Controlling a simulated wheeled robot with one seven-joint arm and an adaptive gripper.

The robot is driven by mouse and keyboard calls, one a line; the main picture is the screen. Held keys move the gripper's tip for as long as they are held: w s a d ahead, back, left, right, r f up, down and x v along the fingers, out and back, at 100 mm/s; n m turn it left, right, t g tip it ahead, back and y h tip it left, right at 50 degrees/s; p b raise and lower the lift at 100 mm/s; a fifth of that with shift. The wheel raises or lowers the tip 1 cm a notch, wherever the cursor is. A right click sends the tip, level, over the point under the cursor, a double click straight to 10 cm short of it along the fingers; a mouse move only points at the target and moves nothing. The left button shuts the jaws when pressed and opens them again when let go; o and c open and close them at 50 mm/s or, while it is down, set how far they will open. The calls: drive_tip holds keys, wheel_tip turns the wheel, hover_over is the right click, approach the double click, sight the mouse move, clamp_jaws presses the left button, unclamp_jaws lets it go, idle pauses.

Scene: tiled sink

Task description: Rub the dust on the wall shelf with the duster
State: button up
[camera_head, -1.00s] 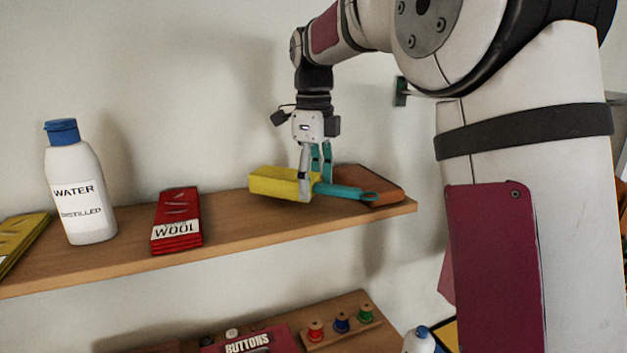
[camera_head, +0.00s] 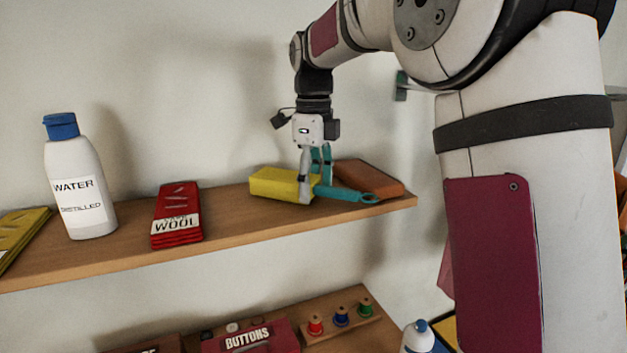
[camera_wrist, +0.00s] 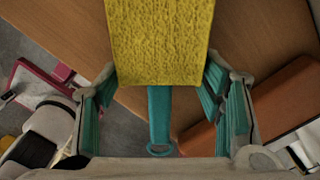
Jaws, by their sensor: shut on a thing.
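The duster has a yellow block head (camera_head: 278,184) and a teal handle with a ring end (camera_head: 345,193). My gripper (camera_head: 311,190) points down and is shut on the duster near where head and handle meet. The duster lies level, at or just above the wooden wall shelf (camera_head: 225,221); I cannot tell whether it touches. In the wrist view the yellow head (camera_wrist: 160,40) fills the top middle and the handle (camera_wrist: 159,115) runs below it between the fingers. I cannot make out any dust on the shelf; part of the surface is hidden behind the duster.
A brown book-like object (camera_head: 372,178) lies close behind the handle. A lower shelf holds a buttons box (camera_head: 250,338) and thread spools (camera_head: 340,316).

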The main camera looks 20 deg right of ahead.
sight(322, 208)
drive_tip(key=shift+f, duration=0.15)
drive_tip(key=shift+s, duration=0.15)
drive_tip(key=shift+s+p, duration=1.45)
drive_tip(key=shift+s, duration=0.5)
drive_tip(key=shift+w+f, duration=0.1)
drive_tip(key=shift+f, duration=0.05)
drive_tip(key=shift+w+f+b, duration=0.2)
drive_tip(key=shift+w+b, duration=0.4)
drive_tip(key=shift+w, duration=0.55)
drive_tip(key=shift+c, duration=1)
drive_tip(key=shift+w+f+b, duration=0.1)
drive_tip(key=shift+w+b, duration=0.65)
drive_tip(key=shift+w, duration=0.1)
drive_tip(key=shift+c, duration=1.2)
